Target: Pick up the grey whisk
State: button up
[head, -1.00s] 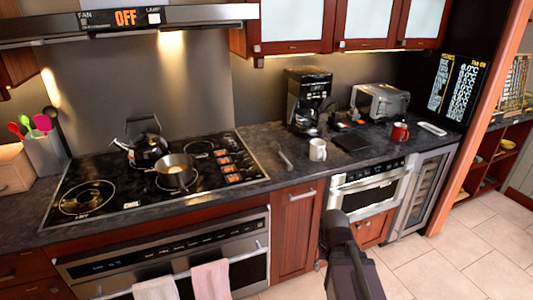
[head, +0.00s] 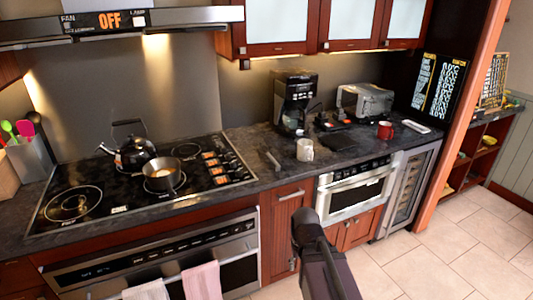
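A slim grey utensil (head: 273,161), which I take to be the whisk, lies on the dark countertop (head: 245,140). It is between the stove and the white mug, near the counter's front edge. Its wires are too small to make out. My dark arm rises from the bottom of the head view, in front of and below the counter, apart from the utensil. My gripper's fingers cannot be made out. Nothing is seen held.
A white mug (head: 305,150) stands just right of the utensil, with a coffee maker (head: 295,100) behind. A pan (head: 162,176) and kettle (head: 135,152) sit on the stove. A red mug (head: 385,130) and toaster (head: 365,102) are farther right. The floor at right is clear.

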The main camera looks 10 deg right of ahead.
aim_at(278, 168)
jog(key=z, duration=0.05)
jog(key=i, duration=1)
jog(key=u, duration=0.05)
